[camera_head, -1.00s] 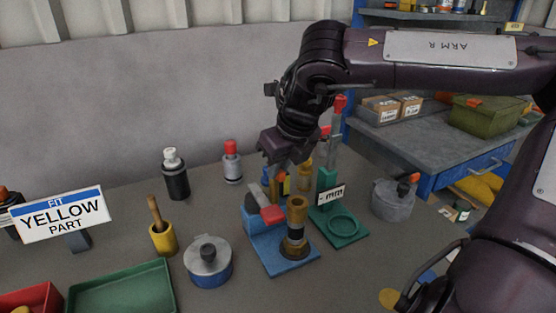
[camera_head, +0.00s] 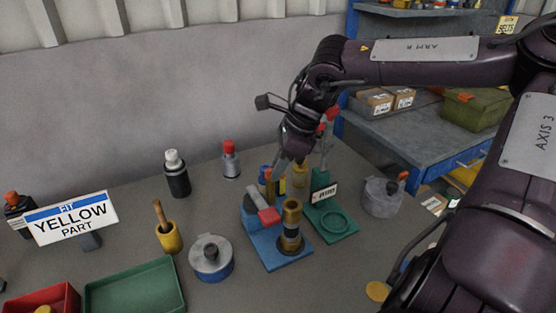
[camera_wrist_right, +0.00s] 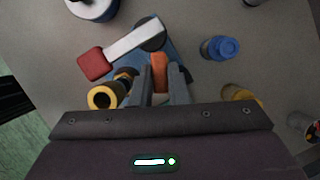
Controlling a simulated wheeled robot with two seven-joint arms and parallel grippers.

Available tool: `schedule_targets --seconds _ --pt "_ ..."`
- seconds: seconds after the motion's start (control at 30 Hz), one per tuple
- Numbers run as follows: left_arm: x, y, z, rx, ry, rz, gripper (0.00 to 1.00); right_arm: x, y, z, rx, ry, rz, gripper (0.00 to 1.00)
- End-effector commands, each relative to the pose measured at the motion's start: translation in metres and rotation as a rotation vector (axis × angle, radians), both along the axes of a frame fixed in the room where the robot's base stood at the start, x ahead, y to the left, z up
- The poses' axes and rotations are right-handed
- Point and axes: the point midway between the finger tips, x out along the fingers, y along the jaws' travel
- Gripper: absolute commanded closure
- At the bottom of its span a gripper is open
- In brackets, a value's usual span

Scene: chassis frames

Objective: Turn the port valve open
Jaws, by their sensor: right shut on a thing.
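A blue stand (camera_head: 277,252) on the bench carries a pale lever (camera_head: 258,199) with a red end (camera_head: 269,217) and an upright brass-and-black fitting (camera_head: 291,228). The wrist view also shows the red end (camera_wrist_right: 95,64), the pale lever (camera_wrist_right: 130,42) and the fitting's brass ring (camera_wrist_right: 102,97). My right gripper (camera_head: 277,171) is just behind the lever, pointing down. Its fingers (camera_wrist_right: 161,82) are shut on an orange-brown upright piece (camera_wrist_right: 160,66) beside the lever. I cannot tell how that piece joins the stand. My left gripper is out of view.
A green stand (camera_head: 333,224) is close on the right, with a grey pot (camera_head: 382,198) beyond it. A round lidded tin (camera_head: 211,258), yellow cup (camera_head: 169,239) and green tray (camera_head: 135,290) are on the left. Bottles stand behind.

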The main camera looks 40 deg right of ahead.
Motion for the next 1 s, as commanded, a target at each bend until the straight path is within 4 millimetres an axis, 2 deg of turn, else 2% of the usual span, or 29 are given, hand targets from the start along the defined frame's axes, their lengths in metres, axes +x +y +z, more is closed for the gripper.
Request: schedule_targets --seconds 0.4,1.0 --pt "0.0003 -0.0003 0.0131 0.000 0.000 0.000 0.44 0.0041 -0.0031 0.0016 -0.002 -0.002 0.226 1.00" --pt "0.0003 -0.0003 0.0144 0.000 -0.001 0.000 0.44 0.0055 -0.0032 0.0017 -0.003 -0.006 0.274 1.00"
